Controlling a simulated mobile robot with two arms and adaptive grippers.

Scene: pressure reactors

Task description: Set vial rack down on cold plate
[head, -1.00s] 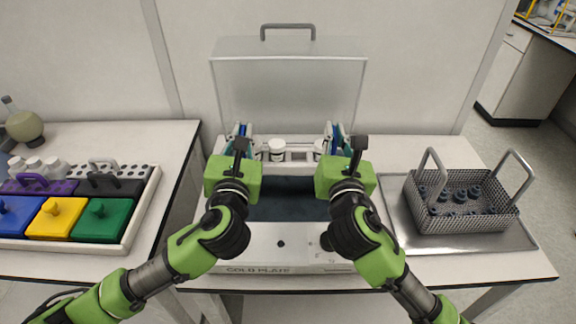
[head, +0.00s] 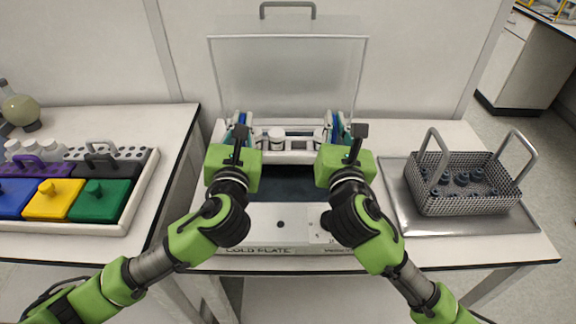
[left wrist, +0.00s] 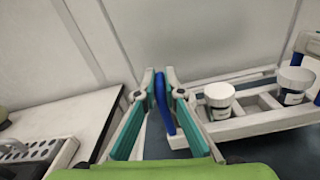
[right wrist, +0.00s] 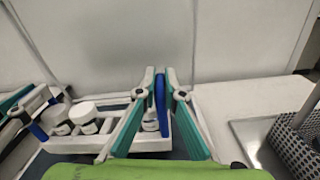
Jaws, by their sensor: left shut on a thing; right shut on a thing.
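The white vial rack (head: 290,157) with white-capped vials (head: 276,138) is over the back part of the cold plate (head: 265,214). The plate is a white box with a dark top. My left gripper (head: 240,122) is shut on the rack's left blue handle (left wrist: 163,103). My right gripper (head: 342,122) is shut on the right blue handle (right wrist: 161,104). The rack looks level. My grippers partly hide its ends. I cannot tell whether its underside touches the plate.
A clear lid (head: 288,80) stands raised behind the plate. A mesh basket (head: 465,200) on a metal tray (head: 395,180) is to the right. At left, a white tray (head: 128,215) holds coloured blocks. The plate's dark front part (head: 285,185) is free.

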